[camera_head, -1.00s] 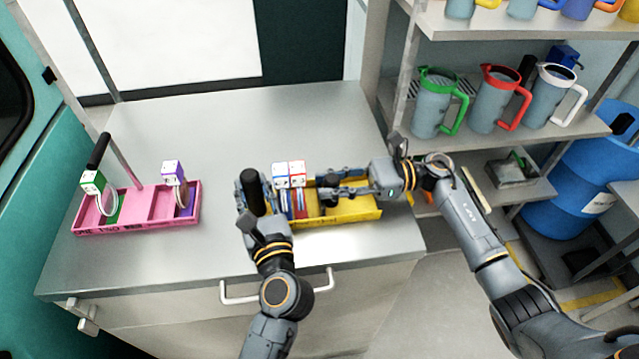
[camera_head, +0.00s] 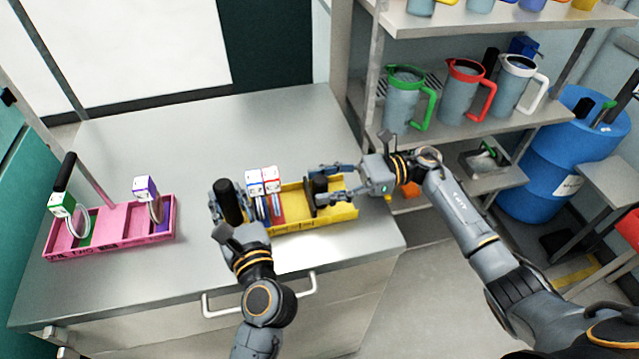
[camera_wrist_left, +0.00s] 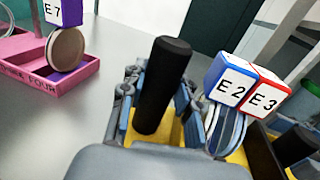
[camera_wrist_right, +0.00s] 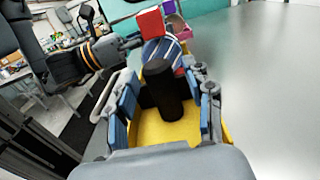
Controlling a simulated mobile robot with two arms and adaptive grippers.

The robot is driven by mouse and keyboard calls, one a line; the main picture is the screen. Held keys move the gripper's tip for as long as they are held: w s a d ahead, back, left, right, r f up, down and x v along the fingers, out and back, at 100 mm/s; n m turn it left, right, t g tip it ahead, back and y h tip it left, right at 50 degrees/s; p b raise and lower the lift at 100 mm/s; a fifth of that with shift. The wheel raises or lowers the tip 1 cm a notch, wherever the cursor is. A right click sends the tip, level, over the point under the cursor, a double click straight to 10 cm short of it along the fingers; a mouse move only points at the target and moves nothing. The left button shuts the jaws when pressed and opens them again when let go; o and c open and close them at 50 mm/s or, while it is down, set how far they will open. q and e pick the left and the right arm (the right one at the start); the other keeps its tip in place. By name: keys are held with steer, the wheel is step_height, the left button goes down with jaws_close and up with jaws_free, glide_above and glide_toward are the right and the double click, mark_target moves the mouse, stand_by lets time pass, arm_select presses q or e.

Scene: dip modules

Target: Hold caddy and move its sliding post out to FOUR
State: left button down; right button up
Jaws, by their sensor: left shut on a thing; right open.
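The yellow caddy (camera_head: 346,213) stands near the table's front edge. My left gripper (camera_head: 228,204) is shut on its upright black handle (camera_wrist_left: 163,85) at the left end. A dark sliding post (camera_head: 320,190) stands toward the caddy's right end; it also shows in the right wrist view (camera_wrist_right: 160,90). My right gripper (camera_head: 334,182) is open, with one finger on each side of the post and gaps visible. Blue module E2 (camera_wrist_left: 232,80) and red module E3 (camera_wrist_left: 264,92) stand side by side in the caddy, between handle and post. The caddy's slot labels are hidden or unreadable.
A pink caddy (camera_head: 112,243) at the left of the table holds a green (camera_head: 62,204) and a purple module (camera_head: 146,188). The table behind the caddies is clear. Shelves with pitchers (camera_head: 408,98) stand at the back right, close to my right arm.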

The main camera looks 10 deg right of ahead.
mark_target(223, 185)
steer(key=d, duration=1.1)
arm_select(q)
steer(key=c, duration=1.3)
jaws_free()
arm_select(e)
steer(key=shift+a, duration=0.1)
arm_select(q)
steer(key=shift+r, duration=0.15)
arm_select(e)
steer(key=shift+r, duration=0.1)
arm_select(q)
step_height(223, 185, up, 7)
steer(key=p, duration=0.6)
steer(key=shift+r+p, duration=0.2)
steer(key=shift+p, duration=0.15)
arm_select(e)
step_height(223, 185, up, 6)
steer(key=shift+r, duration=0.2)
arm_select(q)
steer(key=shift+f, duration=0.1)
